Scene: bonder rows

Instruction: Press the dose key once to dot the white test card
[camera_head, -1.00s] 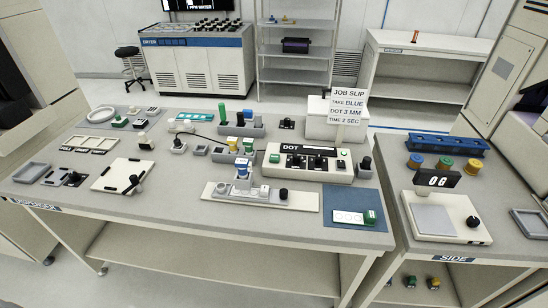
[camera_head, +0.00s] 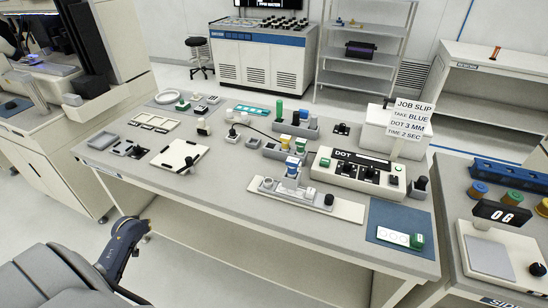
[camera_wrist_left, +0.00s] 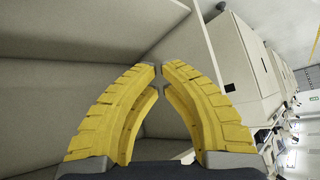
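In the head view a white test card (camera_head: 393,236) lies on the blue mat (camera_head: 385,215) at the bench's front right. A green block (camera_head: 417,241) sits at the card's right end. The cream controller marked DOT (camera_head: 340,179) stands behind it, with a green key (camera_head: 325,162) at its left and dark knobs on its face. I cannot read which key is the dose key. In the left wrist view my left gripper's yellow fingers (camera_wrist_left: 160,70) nearly meet at the tips, with nothing between them. My right gripper is out of view.
A pale rail fixture (camera_head: 300,196) with a blue-topped part stands left of the mat. A job slip (camera_head: 410,118) stands behind the controller. The side table with a scale (camera_head: 490,248) is at right. The floor before the bench is open.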

